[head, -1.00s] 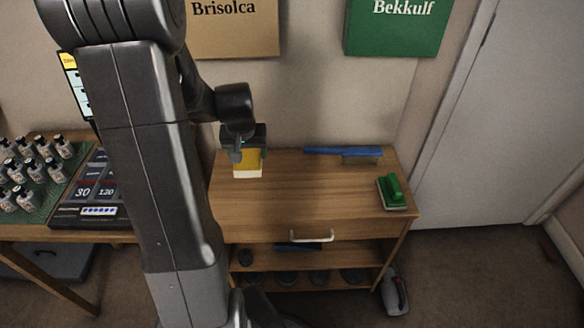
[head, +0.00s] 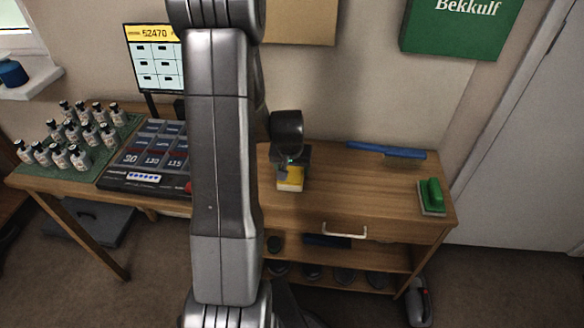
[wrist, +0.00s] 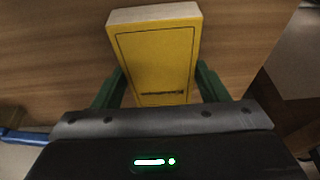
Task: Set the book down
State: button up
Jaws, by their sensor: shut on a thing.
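The book (head: 290,180) has a yellow cover and pale page edges. My gripper (head: 291,166) is shut on it over the left part of the wooden cabinet top (head: 370,190). In the wrist view the yellow book (wrist: 158,55) sits between the two green fingers of my gripper (wrist: 158,88), its far end pointing away from the palm. Wood surface lies behind it. I cannot tell whether the book touches the cabinet top or hangs just above it.
A blue long-handled tool (head: 385,150) lies along the cabinet's back edge. A green-handled brush (head: 432,196) stands at the right end. The middle of the top is clear. On the left, a table holds several bottles (head: 75,130) and a dark panel (head: 150,160).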

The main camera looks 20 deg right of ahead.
jog(key=shift+f, duration=0.15)
jog(key=o, duration=1.1)
jog(key=shift+r, duration=0.55)
jog(key=p+v, duration=0.2)
jog(key=v, duration=0.9)
jog(key=shift+s+r, duration=0.1)
jog(key=shift+a+r, duration=0.1)
